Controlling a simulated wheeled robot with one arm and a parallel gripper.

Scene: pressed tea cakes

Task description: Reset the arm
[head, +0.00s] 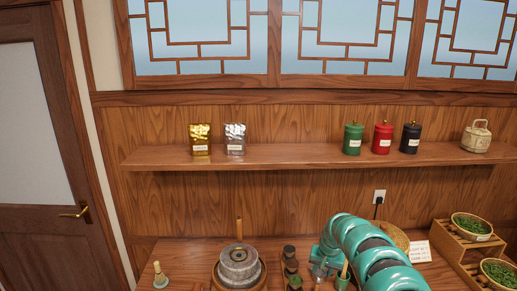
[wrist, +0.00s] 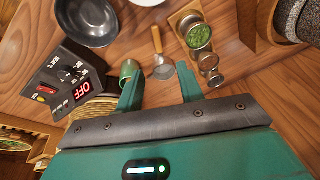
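My teal arm (head: 372,250) curves over the right part of the counter in the head view, bent downward. My gripper (wrist: 158,75) is open in the wrist view, its two green fingers apart with nothing held between them. A small strainer (wrist: 157,42) with a wooden handle lies beyond the fingertips. A green cylindrical piece (wrist: 130,68) shows close to the left finger; I cannot tell whether they touch. In the head view the gripper's fingertips are hard to make out.
A stone mill (head: 239,264) stands on the counter, left of my arm. The wrist view shows a black box reading OFF (wrist: 68,82), a dark bowl (wrist: 87,20) and a tea holder (wrist: 196,36). Leaf baskets (head: 472,227) stand right. A shelf (head: 300,158) holds packets and canisters.

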